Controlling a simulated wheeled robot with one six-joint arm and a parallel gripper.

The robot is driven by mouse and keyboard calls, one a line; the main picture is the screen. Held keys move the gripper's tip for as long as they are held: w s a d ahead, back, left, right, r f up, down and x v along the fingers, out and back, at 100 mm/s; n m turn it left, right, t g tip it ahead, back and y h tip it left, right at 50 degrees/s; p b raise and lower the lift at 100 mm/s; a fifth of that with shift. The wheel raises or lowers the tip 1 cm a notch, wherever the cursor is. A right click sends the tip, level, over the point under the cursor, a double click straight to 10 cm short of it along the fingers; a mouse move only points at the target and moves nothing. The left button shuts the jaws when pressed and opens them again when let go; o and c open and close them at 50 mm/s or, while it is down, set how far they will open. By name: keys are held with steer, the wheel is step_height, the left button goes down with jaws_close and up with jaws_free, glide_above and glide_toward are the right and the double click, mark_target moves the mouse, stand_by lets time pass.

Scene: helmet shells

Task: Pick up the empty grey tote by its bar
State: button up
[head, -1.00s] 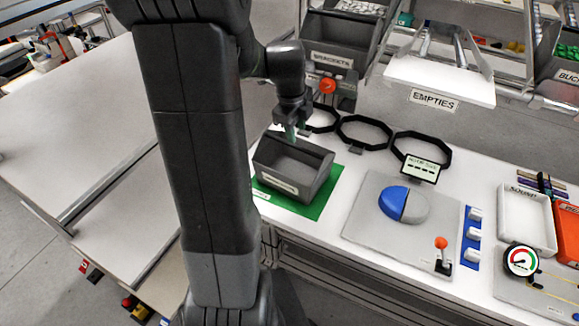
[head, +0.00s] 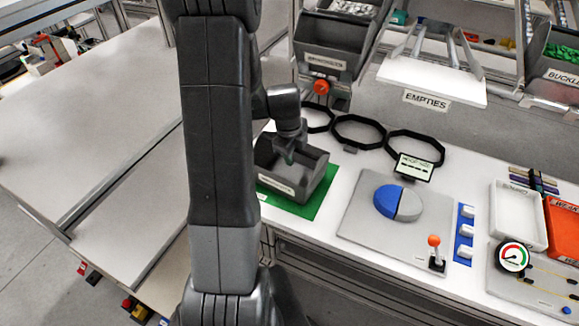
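The empty grey tote (head: 301,190) sits on a green mat (head: 322,200) on the white bench, with a white label on its front wall. My gripper (head: 287,157) points down at the tote, with its tips at or just inside the tote's top opening near the back left. The tote's bar is hidden or too small to make out. Whether the fingers touch the tote or its bar I cannot tell, nor whether they are open or shut.
Black octagonal rings (head: 358,132) stand behind the tote. A shelf labelled EMPTIES (head: 430,82) hangs above the back.

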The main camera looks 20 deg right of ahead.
jaws_close()
stand_by(0.4)
